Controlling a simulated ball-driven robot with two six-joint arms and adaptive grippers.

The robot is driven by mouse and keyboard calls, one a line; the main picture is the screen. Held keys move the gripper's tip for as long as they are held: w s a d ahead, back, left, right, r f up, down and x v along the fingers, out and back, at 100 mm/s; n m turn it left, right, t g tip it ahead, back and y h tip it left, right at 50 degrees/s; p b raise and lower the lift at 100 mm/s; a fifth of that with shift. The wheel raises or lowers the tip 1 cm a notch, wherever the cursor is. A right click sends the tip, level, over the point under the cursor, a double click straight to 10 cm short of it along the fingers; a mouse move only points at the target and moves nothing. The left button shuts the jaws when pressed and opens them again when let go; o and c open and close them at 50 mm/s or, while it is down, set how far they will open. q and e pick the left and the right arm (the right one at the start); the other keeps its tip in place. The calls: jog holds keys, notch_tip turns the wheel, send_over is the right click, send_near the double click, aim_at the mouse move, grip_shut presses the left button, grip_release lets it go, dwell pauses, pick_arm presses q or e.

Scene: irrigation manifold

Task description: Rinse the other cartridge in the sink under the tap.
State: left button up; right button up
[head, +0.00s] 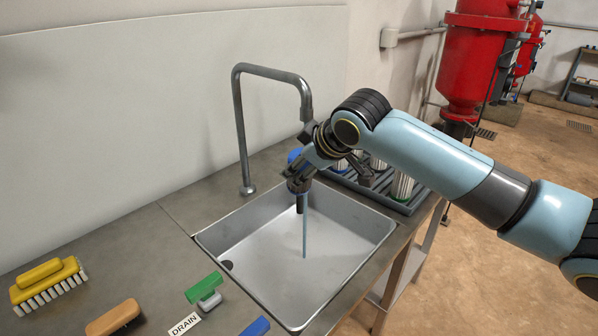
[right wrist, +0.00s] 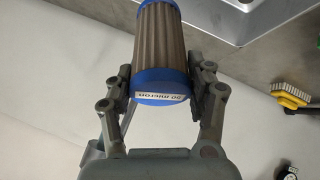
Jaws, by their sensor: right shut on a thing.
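My right gripper (right wrist: 165,85) is shut on a cartridge (right wrist: 160,45) with brownish pleats, blue end caps and a white label reading "micron". In the head view the right gripper (head: 302,178) is over the back part of the steel sink (head: 232,220), just below the tap (head: 305,105). A bit of blue (head: 294,156) shows beside it; the arm hides most of the cartridge there. A thin blue water stream (head: 304,236) falls from below the gripper into the sink. Whether water touches the cartridge is hidden. My left gripper is out of view.
A dark grey rack (head: 412,206) with pale-pleated cartridges (head: 402,186) stands behind the sink to the right. A green lever (head: 205,286), DRAIN label (head: 184,325), blue handle (head: 256,327), orange block (head: 113,317) and yellow brush (head: 47,283) lie front left. The left counter is mostly clear.

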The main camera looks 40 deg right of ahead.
jog(key=shift+s+d+p, duration=0.25)
jog(key=shift+d+p, duration=0.15)
jog(key=shift+s+a+r+p, duration=0.15)
jog(key=shift+s+a+p, duration=0.6)
jog(key=shift+s+p, duration=0.2)
jog(key=shift+s+a+p, duration=0.7)
jog(key=shift+s+a, duration=0.1)
jog(key=shift+s, duration=0.35)
jog(key=shift+s+a+p, duration=0.65)
jog(key=shift+s+a, duration=0.15)
jog(key=shift+s, duration=0.35)
jog(key=s+a+r+p, duration=0.3)
jog(key=s+p, duration=0.1)
jog(key=p, duration=0.2)
jog(key=shift+r+p, duration=0.3)
jog(key=shift+r, duration=0.1)
